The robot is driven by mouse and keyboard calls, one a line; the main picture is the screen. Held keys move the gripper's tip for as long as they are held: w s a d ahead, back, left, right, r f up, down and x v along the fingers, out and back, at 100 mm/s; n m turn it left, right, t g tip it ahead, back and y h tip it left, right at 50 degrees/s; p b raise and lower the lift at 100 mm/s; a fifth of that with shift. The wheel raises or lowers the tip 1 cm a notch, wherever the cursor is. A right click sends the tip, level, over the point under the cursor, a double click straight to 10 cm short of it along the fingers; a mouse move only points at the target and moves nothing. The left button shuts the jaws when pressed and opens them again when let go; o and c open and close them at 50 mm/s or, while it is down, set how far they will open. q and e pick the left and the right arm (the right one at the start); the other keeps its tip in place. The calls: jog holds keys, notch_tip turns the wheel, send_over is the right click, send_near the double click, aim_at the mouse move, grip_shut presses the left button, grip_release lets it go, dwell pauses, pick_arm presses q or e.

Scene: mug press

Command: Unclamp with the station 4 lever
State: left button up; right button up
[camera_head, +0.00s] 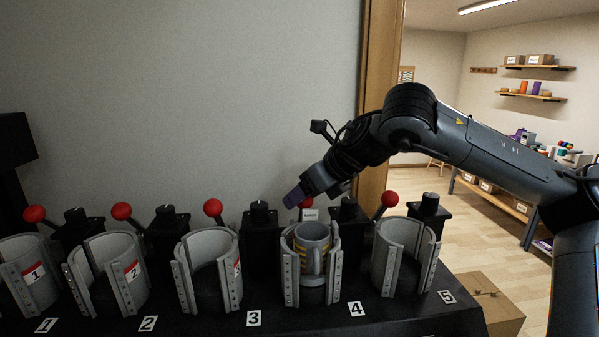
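The station 4 clamp (290,275) is a grey split cylinder with a grey mug (312,238) standing upright inside, its handle towards me. The station 4 lever's red ball (306,203) shows just behind the mug, partly hidden by my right gripper. My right gripper (294,198) reaches in from the right, with its purplish fingertips beside the ball, pointing down and left. I cannot tell whether it touches the ball or whether its fingers are apart. The lever's shaft is hidden. My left gripper is out of view.
Similar clamps with red-ball levers stand at stations 1 (35,214), 2 (121,211), 3 (213,207) and 5 (390,199); no mug shows in them. Black posts stand behind the clamps. A cardboard box (490,300) is right of the black bench. Air above stations 1 to 3 is clear.

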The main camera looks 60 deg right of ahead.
jog(key=shift+r, duration=0.2)
jog(key=r+p, duration=0.3)
jog(key=shift+s+r, duration=0.3)
jog(key=shift+s, duration=0.1)
jog(key=shift+s+r+p, duration=0.15)
jog(key=shift+r+p, duration=0.35)
jog(key=shift+r, duration=0.15)
jog(key=shift+s+r+p, duration=0.15)
jog(key=shift+r+p, duration=0.3)
jog(key=shift+r, duration=0.15)
jog(key=shift+a, duration=0.1)
jog(key=shift+r, duration=0.1)
jog(key=p+v, duration=0.1)
jog(key=v, duration=0.4)
jog(key=shift+s+r, duration=0.2)
jog(key=shift+s, duration=0.15)
